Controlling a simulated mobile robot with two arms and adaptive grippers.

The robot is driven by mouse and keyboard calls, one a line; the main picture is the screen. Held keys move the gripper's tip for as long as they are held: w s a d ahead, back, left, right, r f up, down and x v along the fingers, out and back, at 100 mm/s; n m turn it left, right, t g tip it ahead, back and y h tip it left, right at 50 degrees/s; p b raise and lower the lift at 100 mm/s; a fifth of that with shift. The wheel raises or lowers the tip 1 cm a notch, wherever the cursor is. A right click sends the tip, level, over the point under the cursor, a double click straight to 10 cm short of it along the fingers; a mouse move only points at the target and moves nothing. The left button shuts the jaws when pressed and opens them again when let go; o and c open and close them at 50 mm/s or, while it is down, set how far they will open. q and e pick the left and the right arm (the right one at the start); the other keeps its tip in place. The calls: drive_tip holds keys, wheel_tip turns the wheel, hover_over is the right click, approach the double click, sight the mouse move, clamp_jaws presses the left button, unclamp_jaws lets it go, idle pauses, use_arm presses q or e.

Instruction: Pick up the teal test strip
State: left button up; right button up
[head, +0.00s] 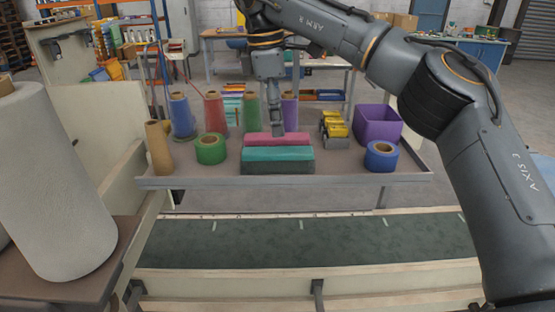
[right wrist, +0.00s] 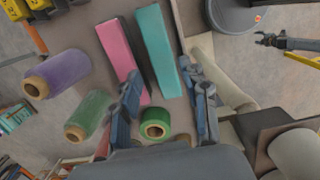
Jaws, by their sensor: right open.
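The teal strip (head: 278,154) is a long bar lying on the near side of the tray's stack, beside the pink strip (head: 277,140). A grey block (head: 278,168) shows under or in front of the teal strip. My right gripper (head: 277,133) points down over the strips. In the right wrist view its open fingers (right wrist: 165,78) are spread, with the lower end of the teal strip (right wrist: 157,50) between them in the picture. I cannot tell the gap in height. Nothing is held. A dark claw at the right wrist view's right edge looks like my left gripper (right wrist: 272,41).
Thread cones, a green tape roll (head: 211,149), a blue tape roll (head: 381,156), yellow items (head: 336,128) and a purple bin (head: 378,123) share the grey tray (head: 220,180). A green conveyor belt (head: 300,240) runs in front. A white roll (head: 55,190) stands at left.

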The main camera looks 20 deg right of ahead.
sight(278, 150)
drive_tip(key=shift+w+d+f, duration=0.15)
drive_tip(key=shift+f, duration=0.55)
drive_tip(key=f+p, duration=0.1)
drive_tip(key=f, duration=0.1)
drive_tip(key=f+p, duration=0.1)
drive_tip(key=f, duration=0.1)
drive_tip(key=shift+s+a+p, duration=0.2)
drive_tip(key=shift+p, duration=0.15)
drive_tip(key=shift+d+f, duration=0.15)
drive_tip(key=shift+f, duration=0.35)
use_arm(q)
drive_tip(key=w+r, duration=0.2)
drive_tip(key=r, duration=0.1)
drive_tip(key=shift+d, duration=0.35)
use_arm(e)
drive_tip(key=shift+c, duration=0.2)
drive_tip(key=c, duration=0.9)
use_arm(q)
drive_tip(key=shift+s, duration=0.25)
drive_tip(key=shift+f, duration=0.15)
use_arm(e)
drive_tip(key=shift+r, duration=0.15)
